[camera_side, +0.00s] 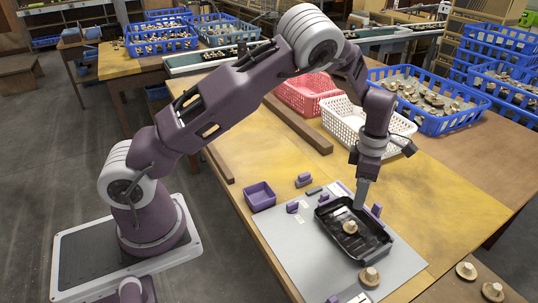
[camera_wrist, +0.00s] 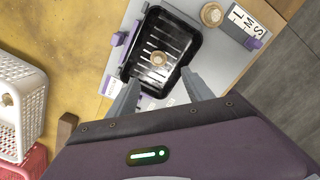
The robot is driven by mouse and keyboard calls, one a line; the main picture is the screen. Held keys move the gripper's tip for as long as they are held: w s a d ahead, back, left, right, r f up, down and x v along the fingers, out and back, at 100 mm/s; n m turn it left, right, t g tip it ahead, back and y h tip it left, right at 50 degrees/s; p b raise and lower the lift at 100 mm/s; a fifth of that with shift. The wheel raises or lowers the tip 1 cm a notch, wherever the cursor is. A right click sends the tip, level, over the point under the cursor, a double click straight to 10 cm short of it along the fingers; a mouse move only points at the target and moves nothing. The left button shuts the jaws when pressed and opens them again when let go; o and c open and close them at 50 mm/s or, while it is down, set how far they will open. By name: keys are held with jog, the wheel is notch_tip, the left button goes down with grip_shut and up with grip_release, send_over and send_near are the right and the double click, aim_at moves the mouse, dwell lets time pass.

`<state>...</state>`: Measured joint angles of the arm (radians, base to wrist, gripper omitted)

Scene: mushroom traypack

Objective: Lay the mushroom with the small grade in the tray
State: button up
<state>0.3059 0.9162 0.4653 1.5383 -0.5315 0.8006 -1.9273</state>
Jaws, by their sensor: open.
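The black tray (camera_side: 378,247) lies on the grey mat, and its slotted floor also shows in the wrist view (camera_wrist: 192,36). A pale brown mushroom (camera_side: 350,228) sits inside the tray; the wrist view shows it (camera_wrist: 158,59) near the tray's middle. A second mushroom (camera_side: 369,276) stands on the mat outside the tray, and it also shows in the wrist view (camera_wrist: 212,14) beside a card lettered L, M, S (camera_wrist: 243,19). My gripper (camera_side: 360,206) is over the tray's far side, pointing down. In the wrist view its fingers (camera_wrist: 162,78) are apart, with nothing between them.
A purple bin (camera_side: 260,196) and several small purple blocks stand around the grey mat (camera_side: 300,250). White (camera_side: 345,125) and red (camera_side: 305,95) baskets stand behind. A blue crate (camera_side: 455,123) holds mushrooms at the right. Two more mushrooms (camera_side: 466,270) lie at the lower right.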

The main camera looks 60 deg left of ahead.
jog(key=s+r+m+t+h, duration=0.1)
jog(key=s+r+m, duration=0.55)
jog(key=r, duration=0.45)
jog(key=s+r+m+t+h, duration=0.1)
jog(key=s+r+m+t, duration=0.1)
jog(key=s+r+m, duration=0.7)
jog(key=s+a+r+m+t+y, duration=0.1)
jog(key=s+r+m, duration=0.1)
jog(key=s+m, duration=0.3)
jog(key=s+r+m+t+y, duration=0.1)
jog(key=s+m, duration=0.5)
jog(key=s, duration=0.6)
jog(key=shift+s+a+r, duration=0.35)
jog(key=shift+r, duration=0.15)
